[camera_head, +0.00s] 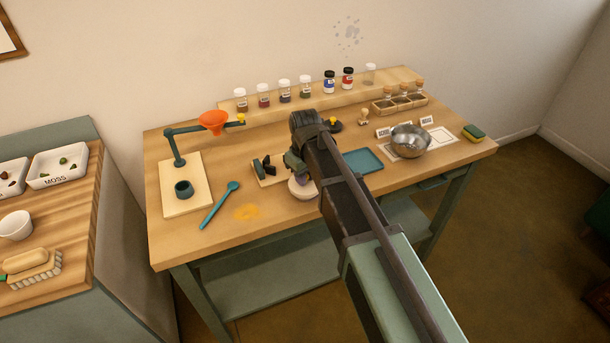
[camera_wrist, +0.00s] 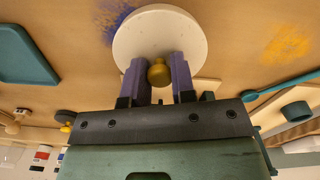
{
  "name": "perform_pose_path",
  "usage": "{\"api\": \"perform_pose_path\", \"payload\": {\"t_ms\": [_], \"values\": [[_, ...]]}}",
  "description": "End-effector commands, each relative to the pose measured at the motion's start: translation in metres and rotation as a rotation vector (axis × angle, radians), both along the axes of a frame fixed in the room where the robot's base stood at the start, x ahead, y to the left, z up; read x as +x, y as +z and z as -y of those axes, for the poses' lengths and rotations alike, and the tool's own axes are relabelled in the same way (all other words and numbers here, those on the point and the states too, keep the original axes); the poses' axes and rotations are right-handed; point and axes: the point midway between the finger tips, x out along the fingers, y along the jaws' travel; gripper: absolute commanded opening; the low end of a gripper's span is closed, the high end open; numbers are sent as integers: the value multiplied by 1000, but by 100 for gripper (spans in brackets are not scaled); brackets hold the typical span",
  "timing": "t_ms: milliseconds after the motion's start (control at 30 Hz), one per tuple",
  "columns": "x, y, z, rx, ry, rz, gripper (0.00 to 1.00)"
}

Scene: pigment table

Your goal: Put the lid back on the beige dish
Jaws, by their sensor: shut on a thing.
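The pale speckled round lid (camera_wrist: 160,28) has a gold knob (camera_wrist: 160,72) and fills the top middle of the wrist view. My gripper (camera_wrist: 158,78) has its two purple fingers on either side of this knob and is shut on it. In the head view, a pale beige round thing (camera_head: 301,188) shows at the front middle of the table, partly behind my arm; I cannot tell dish from lid there. The wrist view does not show the dish apart from the lid, so I cannot tell whether the lid touches it.
A blue tray (camera_head: 362,160) and a metal bowl (camera_head: 410,141) lie to the right. A dark lid with a yellow knob (camera_head: 333,124) is behind. A blue spoon (camera_head: 219,205), a small dark cup (camera_head: 184,188) and a yellow powder patch (camera_head: 247,212) are left. Several jars line the back shelf.

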Motion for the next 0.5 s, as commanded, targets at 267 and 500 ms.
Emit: {"api": "perform_pose_path", "payload": {"t_ms": [267, 500], "values": [[0, 0, 0, 0, 0, 0, 0], [0, 0, 0, 0, 0, 0, 54]]}}
